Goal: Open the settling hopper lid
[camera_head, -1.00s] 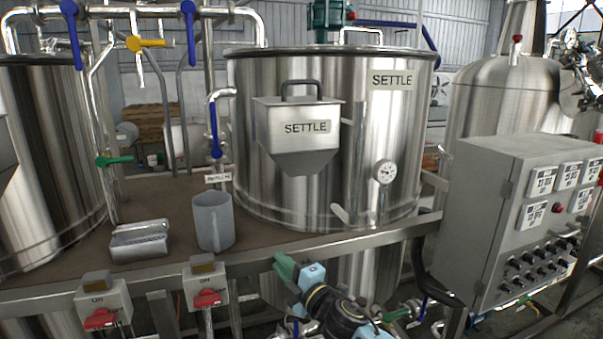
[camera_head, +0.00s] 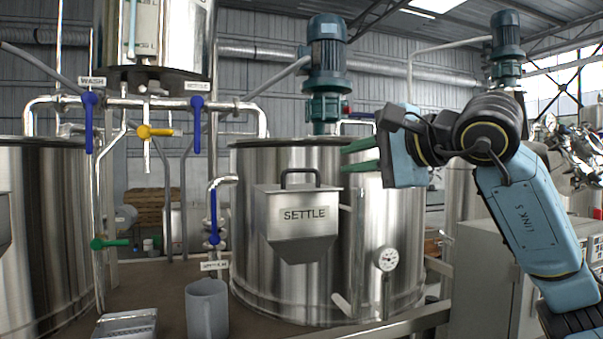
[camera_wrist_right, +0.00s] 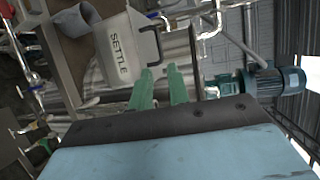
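The settling hopper (camera_head: 300,222) is a metal box with a sloped bottom and a SETTLE label, fixed to the front of a steel tank (camera_head: 255,270). Its flat lid (camera_head: 272,188) looks closed, with a dark arched handle (camera_head: 300,171) on top. My right gripper (camera_head: 350,156) is to the right of the handle and slightly higher in the picture, its green fingers apart and empty, pointing left. In the right wrist view, the open fingers (camera_wrist_right: 158,88) show beside the hopper (camera_wrist_right: 120,48) and its handle (camera_wrist_right: 152,42), apart from them. My left gripper is not in view.
Pipes with a blue valve lever (camera_head: 213,215) run left of the hopper. A gauge (camera_head: 387,259) sits on the tank. A green-blue motor (camera_head: 327,70) stands above it.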

